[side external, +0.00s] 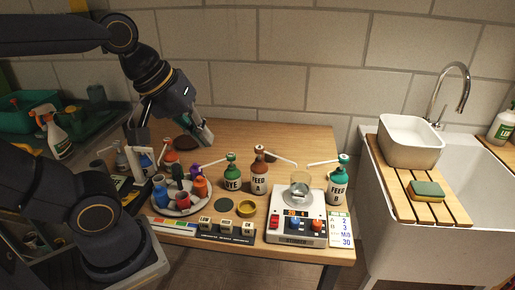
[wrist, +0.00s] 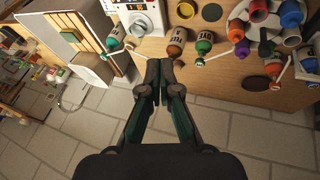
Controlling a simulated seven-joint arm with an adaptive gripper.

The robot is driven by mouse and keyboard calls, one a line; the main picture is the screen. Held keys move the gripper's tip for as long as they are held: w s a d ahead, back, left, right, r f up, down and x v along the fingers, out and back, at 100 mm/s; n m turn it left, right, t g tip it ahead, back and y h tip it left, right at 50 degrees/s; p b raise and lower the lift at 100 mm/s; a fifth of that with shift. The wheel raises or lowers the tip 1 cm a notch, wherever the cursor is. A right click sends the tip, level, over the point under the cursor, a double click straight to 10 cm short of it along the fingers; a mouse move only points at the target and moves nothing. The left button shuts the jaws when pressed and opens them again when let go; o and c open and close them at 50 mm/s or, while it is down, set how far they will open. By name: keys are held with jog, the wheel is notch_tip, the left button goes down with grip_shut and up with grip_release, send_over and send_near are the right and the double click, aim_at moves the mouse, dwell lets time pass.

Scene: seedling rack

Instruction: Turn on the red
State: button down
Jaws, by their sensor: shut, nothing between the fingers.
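A white stirrer box (side external: 284,237) stands near the front right of the wooden table. Its front has a red rocker switch (side external: 274,221) at the left, a small lit display, a red-orange knob (side external: 294,224) and a blue knob (side external: 317,225). A clear beaker (side external: 299,188) sits on top. I cannot tell the switch's position. My gripper (side external: 206,137) is shut and empty, above the table's back left, well away from the box. In the wrist view my shut gripper (wrist: 160,78) points toward the bottles, and the box (wrist: 139,18) shows at the top, partly cut off.
Pump bottles labelled DYE (side external: 232,183), FEED (side external: 259,180) and FEED (side external: 338,187) stand behind and beside the box. A round tray (side external: 182,212) of coloured bottles is at left. A block strip (side external: 225,236) and number card (side external: 341,229) lie in front. A sink is at right.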

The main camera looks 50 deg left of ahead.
jog(key=w+r+n+g, duration=0.1)
jog(key=w+n, duration=0.3)
jog(key=n, duration=0.4)
jog(key=n+g+h, duration=0.1)
jog(key=n+g, duration=0.5)
jog(key=n, duration=0.5)
send_over(275, 223)
jog(key=w+a, duration=0.2)
notch_tip(275, 223, down, 13)
jog(key=shift+r, duration=0.15)
jog(key=shift+s, duration=0.1)
jog(key=f, duration=0.4)
jog(key=s+d+f, duration=0.1)
jog(key=f, duration=0.8)
jog(key=shift+s+d+f, duration=0.15)
jog(key=shift+s+d, duration=0.1)
jog(key=shift+f, duration=0.25)
